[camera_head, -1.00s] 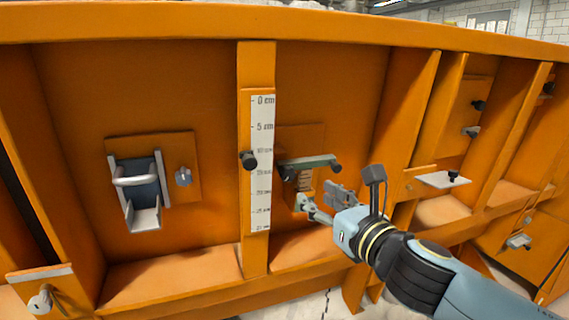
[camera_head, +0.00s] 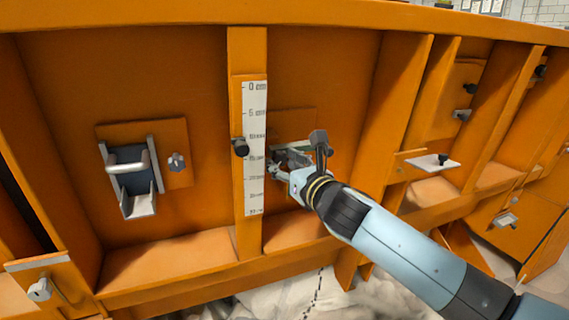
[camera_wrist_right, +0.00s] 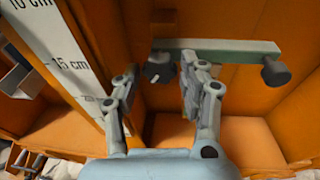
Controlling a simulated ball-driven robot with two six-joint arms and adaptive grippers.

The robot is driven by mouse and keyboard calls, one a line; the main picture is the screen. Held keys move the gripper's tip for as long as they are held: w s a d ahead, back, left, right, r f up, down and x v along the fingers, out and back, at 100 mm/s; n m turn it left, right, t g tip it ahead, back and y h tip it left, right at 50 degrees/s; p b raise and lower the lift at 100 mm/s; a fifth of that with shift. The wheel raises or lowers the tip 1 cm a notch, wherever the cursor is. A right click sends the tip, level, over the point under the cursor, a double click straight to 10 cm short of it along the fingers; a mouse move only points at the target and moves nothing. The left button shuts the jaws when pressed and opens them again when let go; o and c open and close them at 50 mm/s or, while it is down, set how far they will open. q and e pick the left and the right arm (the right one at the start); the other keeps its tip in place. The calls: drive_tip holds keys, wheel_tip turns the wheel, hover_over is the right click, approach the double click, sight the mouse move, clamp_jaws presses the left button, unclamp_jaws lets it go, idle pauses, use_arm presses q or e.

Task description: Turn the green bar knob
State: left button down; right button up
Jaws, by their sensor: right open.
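A grey-green bar (camera_wrist_right: 225,46) runs across the top of the right wrist view, fixed on the orange panel. A dark round knob (camera_wrist_right: 275,73) sits at its right end. A second dark knob (camera_wrist_right: 158,74) shows below its left end, between my fingers in the picture; contact cannot be told. In the head view the bar (camera_head: 292,142) is mostly hidden behind my right gripper (camera_head: 280,164). My right gripper (camera_wrist_right: 160,64) is open, its fingers apart and pointing at the panel. My left gripper is not in view.
A white centimetre scale (camera_head: 255,120) with a black knob (camera_head: 241,147) stands just left of my gripper. Further left is a metal handle and chute (camera_head: 135,180) with a small grey knob (camera_head: 177,162). Orange ribs and a ledge (camera_head: 430,168) lie to the right.

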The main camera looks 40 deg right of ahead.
drive_tip(key=c, duration=0.8)
drive_tip(key=shift+c, duration=0.3)
